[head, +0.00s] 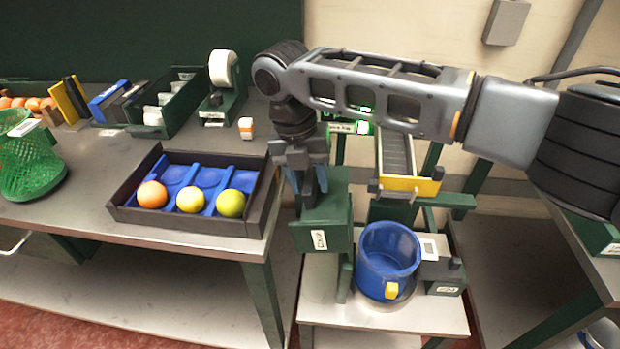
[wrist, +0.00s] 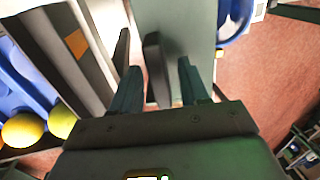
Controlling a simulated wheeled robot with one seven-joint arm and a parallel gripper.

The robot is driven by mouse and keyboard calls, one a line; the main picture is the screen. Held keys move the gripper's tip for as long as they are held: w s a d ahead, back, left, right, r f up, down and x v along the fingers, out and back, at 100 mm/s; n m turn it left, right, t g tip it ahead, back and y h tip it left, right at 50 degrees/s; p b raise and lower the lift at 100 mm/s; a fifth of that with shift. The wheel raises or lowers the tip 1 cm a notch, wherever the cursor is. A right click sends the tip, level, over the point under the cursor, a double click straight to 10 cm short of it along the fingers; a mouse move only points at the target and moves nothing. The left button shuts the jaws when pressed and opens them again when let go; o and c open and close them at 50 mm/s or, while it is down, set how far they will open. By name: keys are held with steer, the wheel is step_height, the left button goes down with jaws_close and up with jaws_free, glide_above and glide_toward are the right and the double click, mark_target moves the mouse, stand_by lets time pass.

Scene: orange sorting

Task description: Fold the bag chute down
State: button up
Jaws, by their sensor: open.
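My gripper (head: 308,188) points down over a dark green box-like part (head: 325,222) with a white label, at the right end of the left bench. In the wrist view its two fingers (wrist: 160,82) are apart. A dark upright bar (wrist: 157,68) shows between them, in front of a pale grey-green panel (wrist: 180,25); I cannot tell if they touch it. I take the labelled green part to be the bag chute, but its fold angle is unclear and my gripper hides its upper part. A blue bucket (head: 388,262) stands to its right on a low stand.
A black tray (head: 190,222) with blue cups holds an orange and two yellowish fruits close to my gripper's left. A grey ribbed ramp with a yellow lip (head: 410,184) stands behind the bucket. A green net bag (head: 30,165) is at far left.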

steer(key=shift+f, duration=0.4)
steer(key=shift+c, duration=0.3)
jaws_close()
